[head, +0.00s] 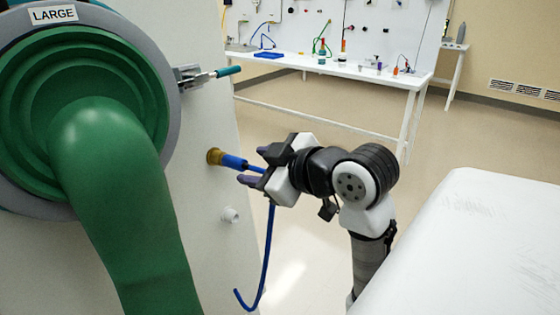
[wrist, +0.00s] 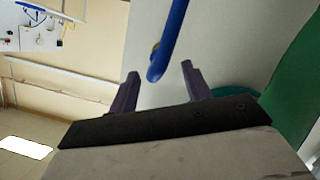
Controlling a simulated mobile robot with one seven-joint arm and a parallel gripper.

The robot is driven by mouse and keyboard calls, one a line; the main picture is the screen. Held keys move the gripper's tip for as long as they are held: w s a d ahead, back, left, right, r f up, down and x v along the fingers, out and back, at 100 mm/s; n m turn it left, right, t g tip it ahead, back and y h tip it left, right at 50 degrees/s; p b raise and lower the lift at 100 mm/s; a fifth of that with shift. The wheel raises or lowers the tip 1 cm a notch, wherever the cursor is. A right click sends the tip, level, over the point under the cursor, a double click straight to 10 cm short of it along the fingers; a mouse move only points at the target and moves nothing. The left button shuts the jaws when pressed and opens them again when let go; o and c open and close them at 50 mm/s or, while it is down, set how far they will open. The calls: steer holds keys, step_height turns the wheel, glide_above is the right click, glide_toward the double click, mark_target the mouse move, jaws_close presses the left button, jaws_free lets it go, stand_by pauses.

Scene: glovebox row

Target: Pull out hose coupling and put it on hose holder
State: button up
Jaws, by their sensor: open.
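The blue hose coupling (head: 234,162) sits on a brass port (head: 213,156) in the pale panel in the head view. A blue hose (head: 268,250) runs from the coupling and hangs down in a curve.
A large green glove (head: 115,170) bulges from a round port labelled LARGE at left. A clamp with a teal handle (head: 228,71) juts out above the coupling. A white surface (head: 470,250) lies at right. A table (head: 340,69) stands far back, with open floor before it.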

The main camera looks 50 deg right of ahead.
mark_target(243, 164)
steer(key=shift+x, duration=2.55)
jaws_close()
